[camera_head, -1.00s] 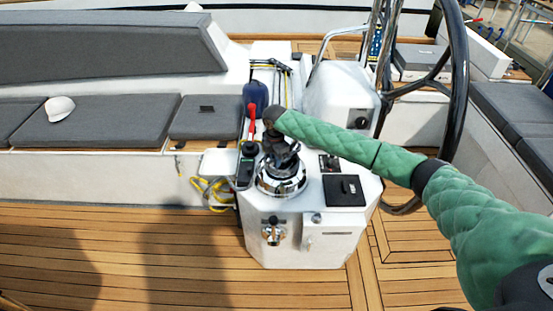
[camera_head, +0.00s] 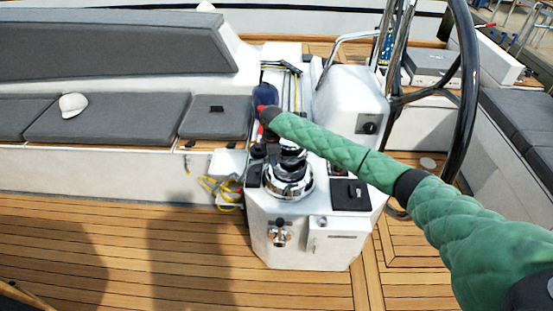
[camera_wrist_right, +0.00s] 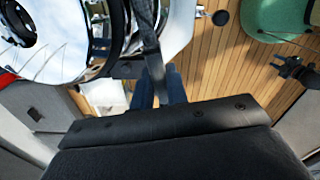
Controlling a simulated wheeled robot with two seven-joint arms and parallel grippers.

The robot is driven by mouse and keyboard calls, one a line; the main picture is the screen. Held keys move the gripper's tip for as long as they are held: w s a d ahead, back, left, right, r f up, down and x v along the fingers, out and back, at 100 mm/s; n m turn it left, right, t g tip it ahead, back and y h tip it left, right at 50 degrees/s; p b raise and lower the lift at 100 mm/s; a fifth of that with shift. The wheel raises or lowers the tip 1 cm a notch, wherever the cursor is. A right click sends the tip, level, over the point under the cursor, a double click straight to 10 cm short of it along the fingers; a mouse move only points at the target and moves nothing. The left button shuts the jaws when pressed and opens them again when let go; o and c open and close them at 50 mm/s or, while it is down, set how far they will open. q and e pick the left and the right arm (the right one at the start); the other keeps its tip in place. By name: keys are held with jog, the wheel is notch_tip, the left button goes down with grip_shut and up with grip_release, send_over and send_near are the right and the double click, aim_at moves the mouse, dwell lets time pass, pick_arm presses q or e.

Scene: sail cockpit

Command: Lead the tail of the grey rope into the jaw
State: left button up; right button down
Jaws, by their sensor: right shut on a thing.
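The chrome winch (camera_head: 288,184) with a black top stands on the white console. Its jaw is too small to make out in the head view. The winch also fills the upper left of the right wrist view (camera_wrist_right: 60,42). My right gripper (camera_wrist_right: 159,92) is at the winch's side in the wrist view, its blue-grey fingers shut on a grey rope (camera_wrist_right: 150,48). The rope runs up from the fingers beside the winch. In the head view my green right arm reaches in from the right, and its wrist hides most of the gripper. My left gripper is not in view.
The console carries a black panel (camera_head: 350,195) right of the winch. Yellow rope (camera_head: 222,186) hangs left of it. The black steering wheel (camera_head: 467,90) stands at right. The teak floor (camera_head: 150,250) is clear.

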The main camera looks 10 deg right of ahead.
jog(key=shift+w, duration=0.1)
jog(key=shift+w+a+m, duration=0.65)
jog(key=shift+w+m, duration=0.3)
jog(key=shift+m, duration=0.25)
jog(key=c, duration=1.8)
grip_release()
jog(key=shift+w, duration=0.1)
jog(key=o, duration=1)
jog(key=shift+c, duration=0.2)
notch_tip(320, 180, up, 9)
